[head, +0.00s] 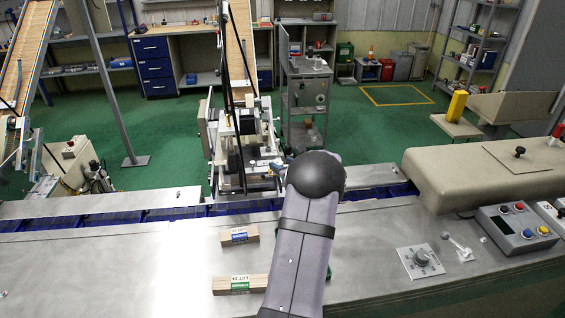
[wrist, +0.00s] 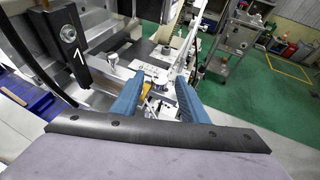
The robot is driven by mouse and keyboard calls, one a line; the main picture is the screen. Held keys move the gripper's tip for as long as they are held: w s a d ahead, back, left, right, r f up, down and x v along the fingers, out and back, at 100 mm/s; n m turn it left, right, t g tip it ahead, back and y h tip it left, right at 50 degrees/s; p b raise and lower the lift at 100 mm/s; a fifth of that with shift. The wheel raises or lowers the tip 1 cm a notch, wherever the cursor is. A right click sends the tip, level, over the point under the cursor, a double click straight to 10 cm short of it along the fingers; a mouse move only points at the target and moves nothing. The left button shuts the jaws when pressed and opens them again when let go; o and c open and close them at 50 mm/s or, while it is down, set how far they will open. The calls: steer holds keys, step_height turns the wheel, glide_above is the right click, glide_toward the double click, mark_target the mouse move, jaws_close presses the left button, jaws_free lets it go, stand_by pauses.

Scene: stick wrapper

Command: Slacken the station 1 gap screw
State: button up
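In the wrist view, a black block (wrist: 72,48) marked "1" stands at the upper left, with a round metal screw head (wrist: 68,33) on its face. A small silver knob (wrist: 112,59) sits to its right. I cannot tell which of these is the gap screw. My gripper (wrist: 160,80) has two blue fingers spread apart, to the right of the marked block; nothing shows clamped between them. Small metal parts (wrist: 155,103) show beyond the gap. In the head view, the station machine (head: 243,135) stands behind the conveyor, and my arm hides part of the gripper.
A blue conveyor (head: 105,220) runs across the steel table (head: 120,262). Two wooden stick bundles (head: 239,236) lie left of my arm. A dial plate (head: 420,262), a beige cover (head: 470,178) and a button box (head: 517,230) are at the right.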

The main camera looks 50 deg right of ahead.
steer(key=shift+w+d, duration=0.1)
steer(key=shift+w, duration=0.05)
jaws_close()
steer(key=shift+n+y, duration=0.3)
